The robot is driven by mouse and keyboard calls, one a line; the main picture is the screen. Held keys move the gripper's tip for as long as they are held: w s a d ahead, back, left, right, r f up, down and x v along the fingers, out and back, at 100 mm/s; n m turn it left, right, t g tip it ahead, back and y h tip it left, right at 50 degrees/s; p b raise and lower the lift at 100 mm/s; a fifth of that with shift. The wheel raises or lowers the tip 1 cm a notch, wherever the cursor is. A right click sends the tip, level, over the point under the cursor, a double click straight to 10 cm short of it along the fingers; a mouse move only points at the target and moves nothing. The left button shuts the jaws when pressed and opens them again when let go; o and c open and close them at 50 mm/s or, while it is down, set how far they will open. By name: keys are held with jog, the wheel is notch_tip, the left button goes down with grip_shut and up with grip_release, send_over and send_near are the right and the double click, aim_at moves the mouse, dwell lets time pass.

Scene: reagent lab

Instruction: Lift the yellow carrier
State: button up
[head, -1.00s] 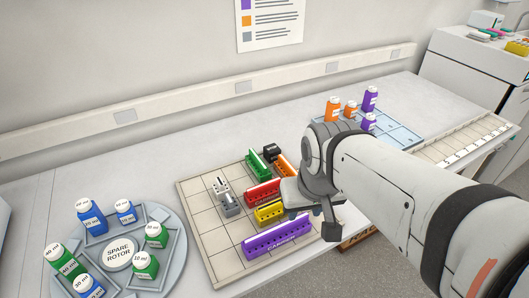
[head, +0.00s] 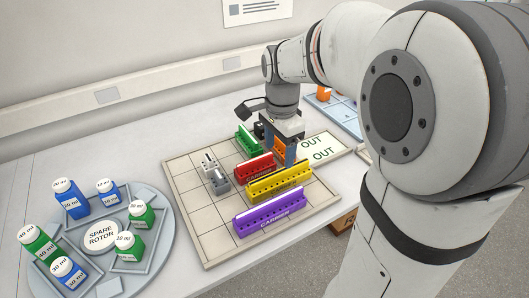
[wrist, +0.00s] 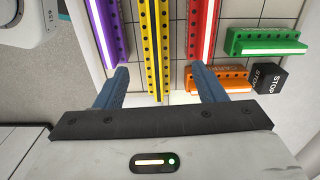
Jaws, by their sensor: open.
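The yellow carrier (head: 282,181) is a long block with a row of holes, standing on the gridded board (head: 190,200) between the red carrier (head: 255,168) and the purple carrier (head: 270,212). My gripper (head: 291,158) points down just behind the yellow carrier's right part, in front of the orange carrier, which it partly hides. In the wrist view my gripper (wrist: 160,68) is open and empty. I cannot tell how high the fingertips are above the board.
The green carrier (head: 246,138), orange carrier (wrist: 225,80) and black STOP block (wrist: 270,78) stand close by. Grey pieces (head: 214,174) sit to the left. An OUT card (head: 320,147) lies at right. A round tray (head: 165,232) holds several bottles. The board's front left is clear.

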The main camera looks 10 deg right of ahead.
aim_at(280, 171)
jog(key=shift+w+f, duration=0.15)
jog(key=shift+f, duration=0.25)
jog(key=f, duration=0.4)
jog(key=s+f, duration=0.1)
jog(key=f, duration=0.1)
jog(key=shift+d+f, duration=0.15)
jog(key=shift+d, duration=0.05)
jog(key=shift+w+f, duration=0.1)
jog(key=shift+f, duration=0.3)
jog(key=c, duration=1.2)
